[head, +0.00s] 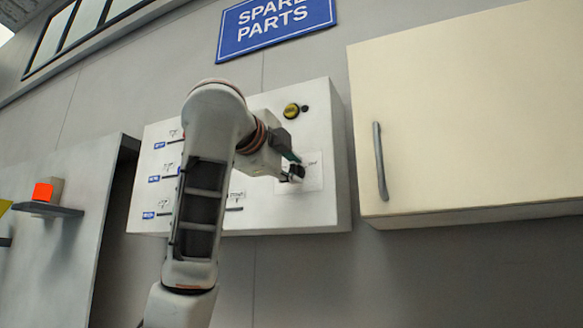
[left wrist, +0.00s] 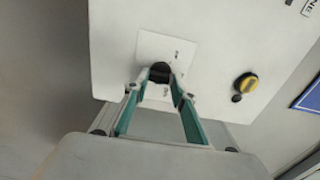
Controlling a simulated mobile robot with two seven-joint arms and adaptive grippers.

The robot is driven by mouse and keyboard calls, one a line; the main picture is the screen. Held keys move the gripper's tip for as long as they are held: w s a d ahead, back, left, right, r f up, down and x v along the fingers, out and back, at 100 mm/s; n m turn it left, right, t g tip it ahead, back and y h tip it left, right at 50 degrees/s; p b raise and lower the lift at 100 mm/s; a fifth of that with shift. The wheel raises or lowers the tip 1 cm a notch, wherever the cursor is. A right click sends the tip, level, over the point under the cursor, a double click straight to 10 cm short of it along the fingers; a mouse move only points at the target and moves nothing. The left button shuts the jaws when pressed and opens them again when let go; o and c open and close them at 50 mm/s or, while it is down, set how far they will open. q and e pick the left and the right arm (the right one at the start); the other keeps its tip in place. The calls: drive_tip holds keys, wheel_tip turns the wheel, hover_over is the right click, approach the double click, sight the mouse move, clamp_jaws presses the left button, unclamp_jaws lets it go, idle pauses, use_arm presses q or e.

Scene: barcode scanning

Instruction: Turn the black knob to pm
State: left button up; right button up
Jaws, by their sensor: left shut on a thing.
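The black knob (left wrist: 160,71) sits on a pale square plate (left wrist: 182,50) on the front of the white control box. My left gripper (left wrist: 160,76) has its two fingertips on either side of the knob, shut on it, in the left wrist view. In the head view my left gripper (head: 292,175) reaches the same plate (head: 314,172), and its fingers mostly cover the knob. Small marks are printed on the plate around the knob, but they are too small to read. My right gripper is in neither view.
A yellow knob (head: 291,110) sits on the white box (head: 325,120), above the plate. Sliders with blue labels (head: 154,179) are on the box's left part. A cream cabinet (head: 470,110) with a grey handle (head: 380,160) hangs to the right. A blue sign (head: 275,25) is above.

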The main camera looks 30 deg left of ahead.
use_arm(q)
drive_tip(key=shift+r, duration=0.1)
idle(0.4)
drive_tip(key=o, duration=1.1)
drive_tip(key=shift+w, duration=0.1)
drive_tip(key=s, duration=1.2)
drive_tip(key=shift+d, duration=0.3)
